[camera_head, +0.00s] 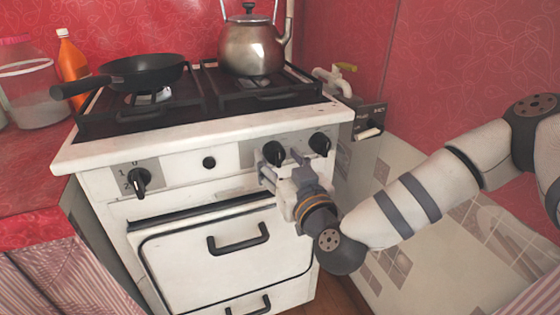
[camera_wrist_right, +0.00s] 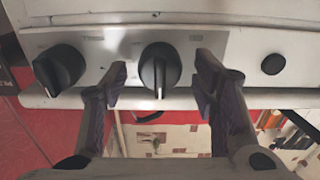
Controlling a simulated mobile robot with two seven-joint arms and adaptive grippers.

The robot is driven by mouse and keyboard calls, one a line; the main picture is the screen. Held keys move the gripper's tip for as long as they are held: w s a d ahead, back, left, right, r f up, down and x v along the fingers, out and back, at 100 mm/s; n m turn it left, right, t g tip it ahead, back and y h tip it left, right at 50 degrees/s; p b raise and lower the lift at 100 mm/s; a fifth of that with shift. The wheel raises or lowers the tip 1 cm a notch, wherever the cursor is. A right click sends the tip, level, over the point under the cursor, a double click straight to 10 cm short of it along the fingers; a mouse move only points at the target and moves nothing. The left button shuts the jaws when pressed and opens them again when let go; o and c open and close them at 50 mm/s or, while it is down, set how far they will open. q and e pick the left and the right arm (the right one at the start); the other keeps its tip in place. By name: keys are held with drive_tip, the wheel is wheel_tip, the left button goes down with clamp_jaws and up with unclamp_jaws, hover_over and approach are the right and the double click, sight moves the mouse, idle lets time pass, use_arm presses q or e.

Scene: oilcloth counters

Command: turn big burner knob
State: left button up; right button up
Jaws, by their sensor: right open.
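The white stove (camera_head: 190,215) has three black knobs on its front panel. The left knob (camera_head: 138,181) sits alone. The middle knob (camera_head: 275,152) and the right knob (camera_head: 320,143) sit close together. My right gripper (camera_head: 284,166) is open and empty in front of the middle knob. In the right wrist view, the middle knob (camera_wrist_right: 160,70) is between the two spread fingers (camera_wrist_right: 160,88), with a gap on both sides; its pointer line is about vertical. The right knob (camera_wrist_right: 59,69) is outside the fingers, left in that view. Which knob is the big burner's is not readable. My left gripper is out of view.
A small black button (camera_head: 208,162) is on the panel. A black pan (camera_head: 142,73) and a metal kettle (camera_head: 250,45) stand on top. The oven door handle (camera_head: 238,240) juts out below. An orange bottle (camera_head: 72,58) and glass jar (camera_head: 33,85) stand left.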

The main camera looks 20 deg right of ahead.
drive_tip(key=c, duration=1.2)
